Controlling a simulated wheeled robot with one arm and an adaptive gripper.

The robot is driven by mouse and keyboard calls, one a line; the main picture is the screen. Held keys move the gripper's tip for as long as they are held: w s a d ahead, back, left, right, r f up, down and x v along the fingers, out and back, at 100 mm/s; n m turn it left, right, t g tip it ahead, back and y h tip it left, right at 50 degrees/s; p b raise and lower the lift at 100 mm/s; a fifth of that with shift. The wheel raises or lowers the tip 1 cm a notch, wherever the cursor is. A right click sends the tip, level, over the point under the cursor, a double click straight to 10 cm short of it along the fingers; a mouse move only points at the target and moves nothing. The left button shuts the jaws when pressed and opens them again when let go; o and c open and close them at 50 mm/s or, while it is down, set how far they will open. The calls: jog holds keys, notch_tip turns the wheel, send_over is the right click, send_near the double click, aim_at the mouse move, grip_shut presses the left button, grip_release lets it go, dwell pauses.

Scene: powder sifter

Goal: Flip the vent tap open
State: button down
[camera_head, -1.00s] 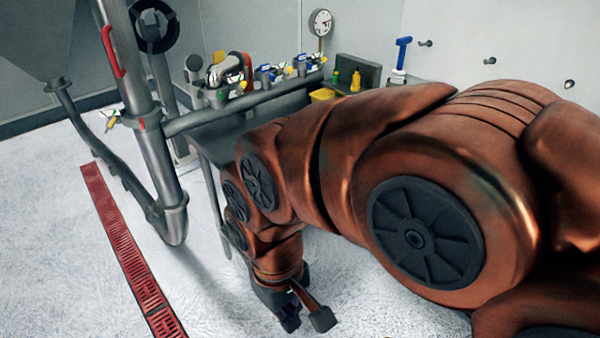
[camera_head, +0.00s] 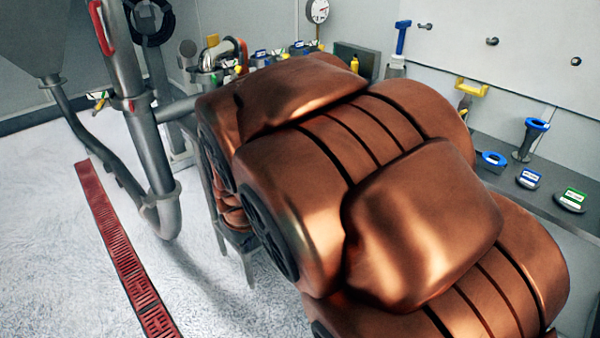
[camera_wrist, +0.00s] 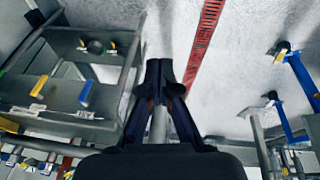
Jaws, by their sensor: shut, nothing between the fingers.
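My gripper (camera_wrist: 159,65) points away from the wrist camera, its dark fingers together with nothing between them. A grey pipe shows behind the fingers. My arm hides the gripper in the head view. I cannot tell which fitting is the vent tap. In the head view a small tap-like fitting with yellow and green parts (camera_head: 98,98) sits beside the upright steel pipe at left, apart from my arm. Several fittings with blue and yellow parts (camera_head: 262,55) line the back. At right in the wrist view are two blue levers (camera_wrist: 301,76) (camera_wrist: 283,122), apart from the fingers.
A red floor grating (camera_head: 118,245) runs beside the upright steel pipe (camera_head: 150,130). A steel frame (camera_wrist: 60,95) stands left of the fingers in the wrist view. A wall gauge (camera_head: 317,11) is at the back. Blue and green-labelled items lie on a grey shelf (camera_head: 500,155) at right.

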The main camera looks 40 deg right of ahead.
jog(key=w+d+f+n+t+h+b, duration=0.2)
jog(key=w+d+f+b, duration=0.4)
jog(key=d, duration=0.5)
jog(key=w+d+f+n+t+h+b, duration=0.3)
jog(key=w+d+f+t+h+b, duration=0.1)
jog(key=w+d, duration=0.5)
jog(key=w+d+f+n+t+h+b, duration=0.3)
jog(key=w+d+f+h+b, duration=0.2)
jog(key=d, duration=0.9)
jog(key=w+f+b, duration=0.2)
jog(key=w+b, duration=0.1)
jog(key=b, duration=0.1)
jog(key=shift+w+f+t+h+b, duration=0.2)
jog(key=shift+f+t+h+b, duration=0.1)
jog(key=shift+h+b, duration=0.1)
